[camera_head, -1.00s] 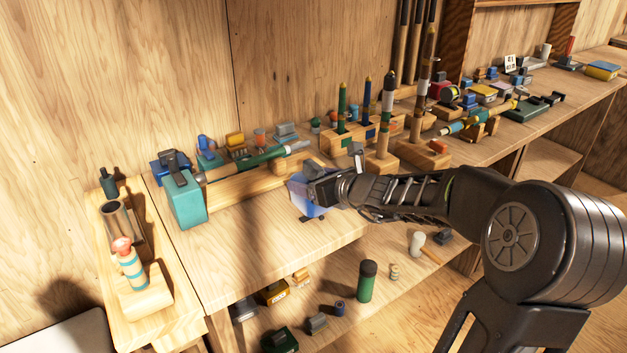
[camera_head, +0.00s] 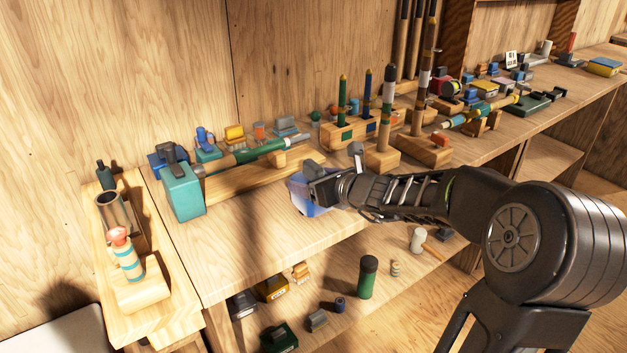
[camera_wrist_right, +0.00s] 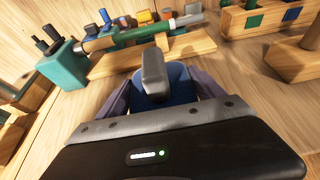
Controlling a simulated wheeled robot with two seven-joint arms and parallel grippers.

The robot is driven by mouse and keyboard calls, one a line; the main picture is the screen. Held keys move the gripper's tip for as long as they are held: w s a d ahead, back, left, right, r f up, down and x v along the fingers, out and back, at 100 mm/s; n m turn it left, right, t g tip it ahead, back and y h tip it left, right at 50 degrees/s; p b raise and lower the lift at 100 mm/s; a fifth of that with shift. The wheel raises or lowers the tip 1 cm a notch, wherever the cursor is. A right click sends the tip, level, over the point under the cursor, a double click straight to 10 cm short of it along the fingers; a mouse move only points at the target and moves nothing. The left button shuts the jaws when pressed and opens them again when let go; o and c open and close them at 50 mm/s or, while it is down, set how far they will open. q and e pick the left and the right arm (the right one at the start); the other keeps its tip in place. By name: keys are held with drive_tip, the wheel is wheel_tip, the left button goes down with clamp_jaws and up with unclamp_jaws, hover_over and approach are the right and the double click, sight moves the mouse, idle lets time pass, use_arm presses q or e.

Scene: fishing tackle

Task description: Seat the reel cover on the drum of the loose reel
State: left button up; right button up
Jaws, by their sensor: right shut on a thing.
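My right gripper (camera_head: 322,190) reaches in from the right, low over the front part of the bench top. It is shut on a blue piece (camera_head: 303,196), which also shows between the fingers in the right wrist view (camera_wrist_right: 178,88). A grey block (camera_wrist_right: 154,75) stands up in front of this piece in the wrist view. The gripper hides much of the piece, so I cannot tell whether it is the reel cover alone or whether a drum is under it. I cannot pick out the loose reel for sure. My left gripper is not in view.
A teal block (camera_head: 184,192) stands at the left end of a green rod (camera_head: 262,153) on a wooden rest. Upright rods in wooden holders (camera_head: 382,158) stand behind my right arm. The bench top (camera_head: 245,232) left of the gripper is clear. A lower shelf holds a green cylinder (camera_head: 368,277).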

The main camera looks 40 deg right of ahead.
drive_tip(key=shift+f, duration=0.15)
drive_tip(key=o, duration=1.4)
drive_tip(key=shift+c, duration=0.2)
drive_tip(key=p+v, duration=0.1)
drive_tip(key=v, duration=0.6)
drive_tip(key=shift+s+p, duration=0.35)
drive_tip(key=shift+p, duration=0.05)
